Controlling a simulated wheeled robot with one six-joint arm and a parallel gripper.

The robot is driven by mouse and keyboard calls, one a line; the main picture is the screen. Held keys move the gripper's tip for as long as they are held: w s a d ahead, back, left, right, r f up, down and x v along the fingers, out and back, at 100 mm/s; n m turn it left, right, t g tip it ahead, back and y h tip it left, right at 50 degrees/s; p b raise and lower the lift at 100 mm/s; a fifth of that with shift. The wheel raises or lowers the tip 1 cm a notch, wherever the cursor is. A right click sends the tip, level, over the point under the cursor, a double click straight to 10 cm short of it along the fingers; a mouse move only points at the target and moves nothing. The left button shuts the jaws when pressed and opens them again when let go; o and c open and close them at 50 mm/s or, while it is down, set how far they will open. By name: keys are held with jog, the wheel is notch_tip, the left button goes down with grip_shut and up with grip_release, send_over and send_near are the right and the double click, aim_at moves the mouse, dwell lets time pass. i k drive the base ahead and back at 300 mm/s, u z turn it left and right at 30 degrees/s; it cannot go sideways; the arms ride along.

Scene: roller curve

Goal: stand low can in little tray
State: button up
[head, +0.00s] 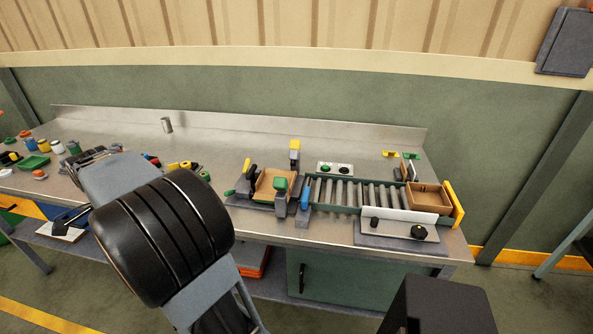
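A small green tray (35,162) lies at the left end of the steel bench. I cannot tell for sure which is the low can. My gripper (88,157) is a dark shape at the far end of my arm, over the left part of the bench, right of the tray and cans. Its fingers are too small and too covered by my arm to tell if they hold anything.
A roller conveyor (340,193) with a wooden box (428,198) at its end fills the bench's right part. Several coloured rolls (186,166) lie just right of my arm. A grey cylinder (167,125) stands at the back. The bench's middle back is clear.

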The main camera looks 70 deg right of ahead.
aim_at(419, 205)
jog(key=k, duration=1.2)
jog(key=z, duration=2.45)
jog(key=i, duration=0.5)
jog(key=u, duration=0.05)
